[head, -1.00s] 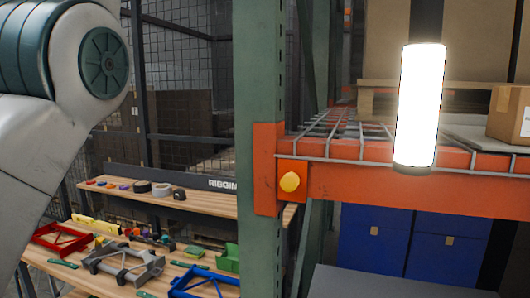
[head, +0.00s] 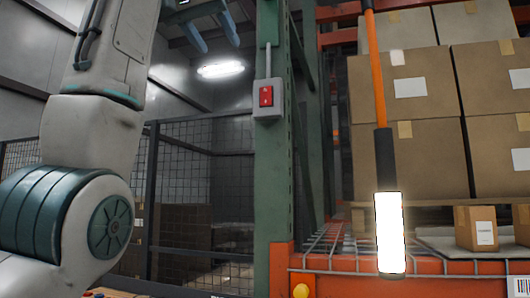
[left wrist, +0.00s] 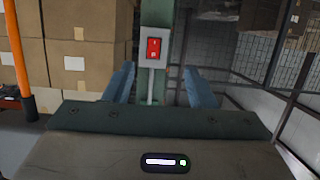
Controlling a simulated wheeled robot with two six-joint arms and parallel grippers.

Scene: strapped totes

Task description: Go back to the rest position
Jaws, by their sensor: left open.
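My left gripper (head: 212,31) shows at the top of the head view, at the end of my raised left arm, which comes in from the left. Its two blue-grey fingers are apart with nothing between them. In the left wrist view the same open fingers (left wrist: 160,86) stand on either side of a green post, with a red switch on a grey box seen between and beyond them. I cannot tell how far the fingertips are from the post. My right gripper is in neither view.
The green rack post (head: 271,150) carries the red switch box (head: 266,97). To its right are an orange shelf beam (head: 430,287), stacked cartons (head: 405,160) and a lit lamp tube (head: 390,235) hanging on an orange pole. Mesh fencing (head: 233,190) stands behind, on the left.

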